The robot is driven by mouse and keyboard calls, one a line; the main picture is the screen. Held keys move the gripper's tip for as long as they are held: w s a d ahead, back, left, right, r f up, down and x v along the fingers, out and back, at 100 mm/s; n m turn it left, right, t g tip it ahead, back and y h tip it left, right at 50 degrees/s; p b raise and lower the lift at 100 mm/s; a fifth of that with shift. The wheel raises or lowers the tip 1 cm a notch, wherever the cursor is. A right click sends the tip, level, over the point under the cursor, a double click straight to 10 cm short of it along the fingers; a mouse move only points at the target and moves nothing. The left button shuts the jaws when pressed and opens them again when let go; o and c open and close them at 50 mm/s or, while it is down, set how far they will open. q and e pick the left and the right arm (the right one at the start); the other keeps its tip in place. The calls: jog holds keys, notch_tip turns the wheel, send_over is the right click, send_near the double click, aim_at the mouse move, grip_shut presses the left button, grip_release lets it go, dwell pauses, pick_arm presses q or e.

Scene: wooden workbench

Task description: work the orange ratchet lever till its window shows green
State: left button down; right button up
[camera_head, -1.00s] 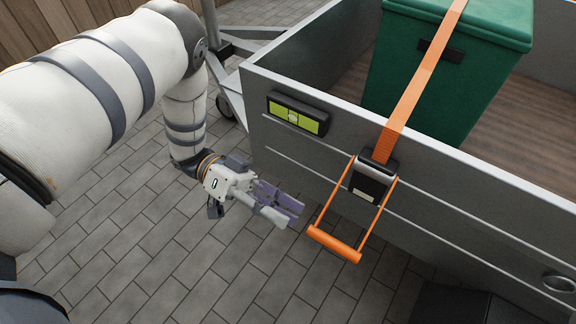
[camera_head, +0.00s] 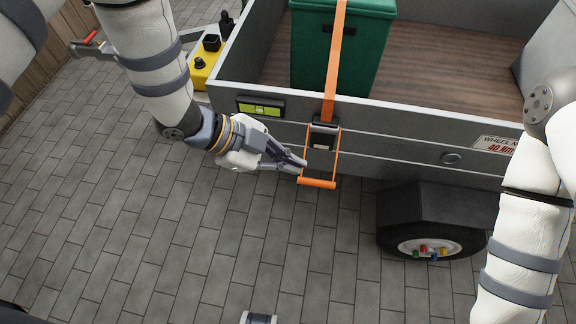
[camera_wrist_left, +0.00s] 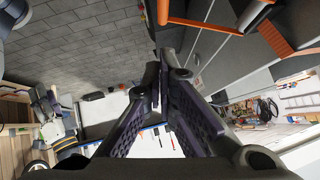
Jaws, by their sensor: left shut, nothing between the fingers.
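The orange ratchet lever (camera_head: 318,184) hangs down from its black ratchet body (camera_head: 323,137) on the grey trailer side. It is a frame with two thin side bars and a crossbar handle. A black-framed panel (camera_head: 260,109) left of it has a yellow-green face with a small pale mark in the middle. My left gripper (camera_head: 303,164) is shut and empty, its tips at the lever's left side bar; I cannot tell whether they touch. In the left wrist view the shut fingers (camera_wrist_left: 158,62) sit just below the orange lever (camera_wrist_left: 204,25). My right gripper is out of view.
An orange strap (camera_head: 336,60) runs over a green box (camera_head: 372,45) in the trailer. A black wheel arch (camera_head: 425,205) and wheel stand at the right. A yellow unit (camera_head: 203,70) stands at the left. The paved floor (camera_head: 180,245) below is open.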

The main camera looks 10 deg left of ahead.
pick_arm(q)
send_over(314, 180)
jog(key=s, duration=0.3)
notch_tip(314, 180, down, 6)
jog(key=shift+w+f+b, duration=0.2)
jog(key=shift+f+b, duration=0.15)
jog(key=shift+f, duration=0.2)
jog(key=shift+w+f+b, duration=0.15)
jog(key=shift+f+b, duration=0.2)
jog(key=shift+f, duration=0.15)
jog(key=shift+w+f, duration=0.15)
jog(key=shift+f, duration=0.2)
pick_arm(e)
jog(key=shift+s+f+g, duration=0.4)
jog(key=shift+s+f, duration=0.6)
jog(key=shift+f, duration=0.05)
pick_arm(q)
jog(key=shift+a, duration=0.15)
